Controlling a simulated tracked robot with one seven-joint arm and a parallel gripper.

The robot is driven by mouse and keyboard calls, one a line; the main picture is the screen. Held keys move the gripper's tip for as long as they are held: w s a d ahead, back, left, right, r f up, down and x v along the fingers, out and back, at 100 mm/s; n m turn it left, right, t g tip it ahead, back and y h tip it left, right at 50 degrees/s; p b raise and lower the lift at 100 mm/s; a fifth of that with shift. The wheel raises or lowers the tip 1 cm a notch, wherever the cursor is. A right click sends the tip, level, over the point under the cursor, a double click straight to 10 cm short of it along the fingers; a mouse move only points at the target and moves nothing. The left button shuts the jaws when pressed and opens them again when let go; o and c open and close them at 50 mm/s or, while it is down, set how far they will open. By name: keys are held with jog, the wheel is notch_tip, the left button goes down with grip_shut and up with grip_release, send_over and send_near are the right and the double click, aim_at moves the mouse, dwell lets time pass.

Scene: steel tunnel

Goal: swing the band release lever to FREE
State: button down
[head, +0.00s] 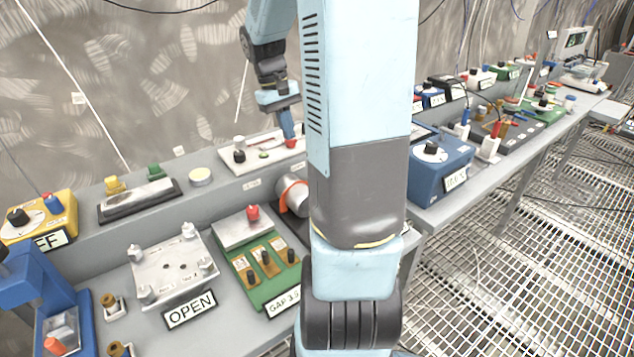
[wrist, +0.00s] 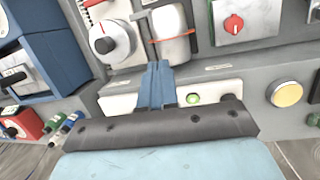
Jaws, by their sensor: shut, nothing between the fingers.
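A white panel (head: 232,163) lies on the bench's raised back shelf, with a black knob (head: 239,155) and a green button (head: 263,155). A small red part (head: 290,143) shows at its right end; I cannot tell for certain that it is the release lever. My gripper (head: 288,135) is shut and empty, pointing down at this end, against or just above the red part. In the wrist view the blue fingers (wrist: 156,85) are together over the panel (wrist: 120,103), left of the green button (wrist: 193,98). They hide what is beneath. No FREE marking is legible.
A pale cylinder with an orange band (head: 292,195) stands in front of the panel, partly behind my arm. A green board (head: 262,298) and an OPEN-labelled plate (head: 170,262) lie nearer. A blue dial box (head: 440,165) stands right. A yellow button (wrist: 287,94) sits beside the panel.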

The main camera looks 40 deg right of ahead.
jog(key=w+d+f+g+y, duration=0.2)
jog(key=d+f, duration=0.6)
jog(key=d, duration=0.1)
jog(key=shift+d+f, duration=0.25)
jog(key=shift+f, duration=0.05)
jog(key=shift+s+f, duration=0.1)
jog(key=x, duration=1)
jog(key=shift+f, duration=0.1)
jog(key=shift+s+a+r+m, duration=0.1)
jog(key=shift+s+m, duration=0.05)
jog(key=shift+s, duration=0.4)
jog(key=shift+s+a+r+m, duration=0.1)
jog(key=shift+s+m, duration=0.05)
jog(key=shift+s, duration=0.45)
jog(key=shift+s+a, duration=0.1)
jog(key=shift+s, duration=0.6)
